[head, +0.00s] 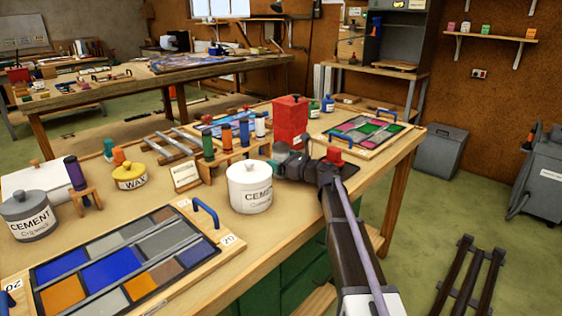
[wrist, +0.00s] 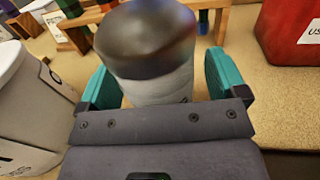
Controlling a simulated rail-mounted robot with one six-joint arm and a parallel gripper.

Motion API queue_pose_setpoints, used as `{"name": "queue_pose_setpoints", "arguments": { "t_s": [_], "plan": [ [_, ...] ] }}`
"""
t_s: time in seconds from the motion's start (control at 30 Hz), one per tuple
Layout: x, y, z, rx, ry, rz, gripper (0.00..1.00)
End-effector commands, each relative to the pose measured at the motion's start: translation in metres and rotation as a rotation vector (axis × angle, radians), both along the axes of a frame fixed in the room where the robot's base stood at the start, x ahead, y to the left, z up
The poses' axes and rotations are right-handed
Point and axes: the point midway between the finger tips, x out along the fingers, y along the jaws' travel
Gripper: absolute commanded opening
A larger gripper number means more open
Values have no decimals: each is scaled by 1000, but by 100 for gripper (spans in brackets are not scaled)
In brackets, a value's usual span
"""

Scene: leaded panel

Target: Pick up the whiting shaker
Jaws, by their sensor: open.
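A pale grey cylinder with a dark rounded lid, which looks like the whiting shaker (wrist: 155,50), stands upright on the bench in the wrist view. Its label cannot be read. My gripper (wrist: 157,80) is open, with one teal finger on each side of the shaker. A narrow gap shows at the right finger; contact at the left cannot be told. In the head view my gripper (head: 287,163) is low over the bench, and the shaker there is mostly hidden by it.
A red box (head: 290,120) stands just behind, and a wooden rack of coloured bottles (head: 208,160) is behind to the left. A glass panel tray (head: 362,132) lies to the right, near the bench edge.

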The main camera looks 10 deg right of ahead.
Motion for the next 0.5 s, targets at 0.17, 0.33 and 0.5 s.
{"name": "queue_pose_setpoints", "arguments": {
  "t_s": [0.17,0.33,0.5],
  "plan": [
    [0,0,0,0,0,0,80],
    [0,0,0,0,0,0,64],
    [0,0,0,0,0,0,48]
  ]
}}
